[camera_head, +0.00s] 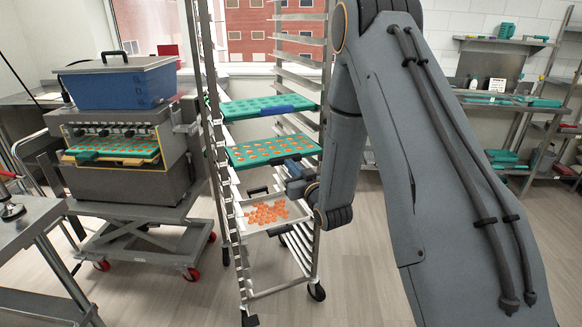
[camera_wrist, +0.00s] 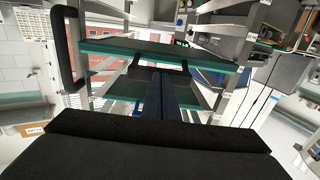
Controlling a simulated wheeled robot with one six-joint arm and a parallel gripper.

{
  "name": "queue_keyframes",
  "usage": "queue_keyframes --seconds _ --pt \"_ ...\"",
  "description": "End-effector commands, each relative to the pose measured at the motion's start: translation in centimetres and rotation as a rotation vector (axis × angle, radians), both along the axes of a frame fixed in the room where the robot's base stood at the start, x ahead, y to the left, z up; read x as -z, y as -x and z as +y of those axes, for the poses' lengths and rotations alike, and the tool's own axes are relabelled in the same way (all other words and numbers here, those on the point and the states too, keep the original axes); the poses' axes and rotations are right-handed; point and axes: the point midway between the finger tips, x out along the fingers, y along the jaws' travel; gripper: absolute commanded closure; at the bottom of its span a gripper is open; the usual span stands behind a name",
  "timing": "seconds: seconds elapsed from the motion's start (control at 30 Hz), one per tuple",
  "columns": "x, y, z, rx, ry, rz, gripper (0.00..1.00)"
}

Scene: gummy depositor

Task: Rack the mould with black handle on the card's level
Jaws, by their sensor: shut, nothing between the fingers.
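A green mould (camera_head: 258,152) with orange-filled cavities lies on the middle level of the rack (camera_head: 209,100). In the wrist view, the underside of a green-edged mould (camera_wrist: 215,57) shows, with a black handle (camera_wrist: 137,68) at its near edge. My gripper (camera_head: 293,170) is at the near right edge of the middle mould. Its fingers (camera_wrist: 160,82) are shut and empty, at the handle in the picture; I cannot tell whether they touch it. Another green mould (camera_head: 250,107) with a blue handle (camera_head: 287,109) lies one level above. I cannot make out the card.
A light tray (camera_head: 248,223) with orange gummies sits lower in the rack. The depositor (camera_head: 120,150) stands on a lift cart at left. Shelves (camera_head: 505,100) with green moulds are at right. Empty rails run above and below the moulds. The floor before the rack is clear.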

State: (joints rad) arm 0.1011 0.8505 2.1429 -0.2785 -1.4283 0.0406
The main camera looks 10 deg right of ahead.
Motion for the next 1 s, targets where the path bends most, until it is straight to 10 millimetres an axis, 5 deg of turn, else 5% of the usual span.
queue_keyframes --seconds 0.57,1.0 --pt "0.0 -0.2 0.0 0.000 0.000 -0.001 1.00" --pt "0.1 -2.9 0.6 -0.001 0.001 -0.001 1.00"
